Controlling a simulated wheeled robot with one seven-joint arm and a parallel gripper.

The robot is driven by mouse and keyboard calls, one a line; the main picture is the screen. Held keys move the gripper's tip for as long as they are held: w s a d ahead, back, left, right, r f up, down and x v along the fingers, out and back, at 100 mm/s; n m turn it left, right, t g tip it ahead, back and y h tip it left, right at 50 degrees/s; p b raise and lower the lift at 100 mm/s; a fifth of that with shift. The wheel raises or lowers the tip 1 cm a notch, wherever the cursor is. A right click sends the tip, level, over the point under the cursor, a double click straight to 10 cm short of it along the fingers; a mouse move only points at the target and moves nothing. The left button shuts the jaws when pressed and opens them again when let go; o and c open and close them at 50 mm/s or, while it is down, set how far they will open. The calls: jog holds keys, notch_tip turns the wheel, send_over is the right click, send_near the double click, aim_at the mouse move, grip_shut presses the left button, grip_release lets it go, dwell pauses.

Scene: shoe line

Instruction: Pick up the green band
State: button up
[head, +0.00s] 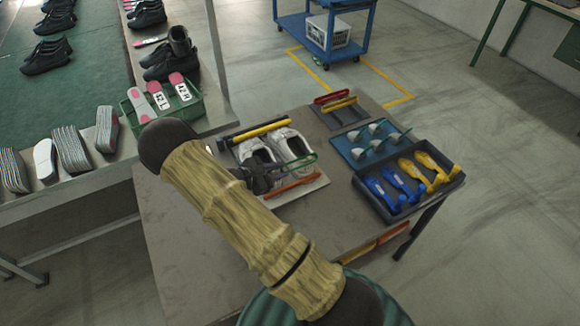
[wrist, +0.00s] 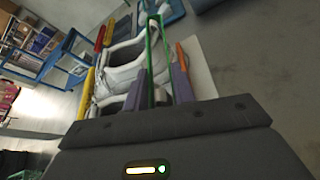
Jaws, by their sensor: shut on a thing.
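The green band (head: 303,161) is a thin, stiff-looking green loop over the pair of white-grey shoes (head: 290,141) on the table. My gripper (head: 274,172) is shut on the green band at its near left end. In the wrist view my gripper (wrist: 158,88) has the green band (wrist: 150,45) upright between its two grey-purple fingers, with a white shoe (wrist: 122,68) close on the left. I cannot tell whether the band touches the shoes. My arm and gripper hide part of the near shoe.
A yellow bar (head: 262,130) and an orange bar (head: 291,188) flank the shoes on a pale board (head: 315,184). A rack with red and yellow bars (head: 338,101), a blue tray (head: 345,148) and a dark tray of blue and yellow pieces (head: 379,208) stand right. The table's left part is clear.

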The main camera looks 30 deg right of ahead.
notch_tip(320, 180, up, 10)
jog(key=b, duration=0.1)
dwell(0.5)
jog(key=shift+w, duration=0.1)
dwell(0.4)
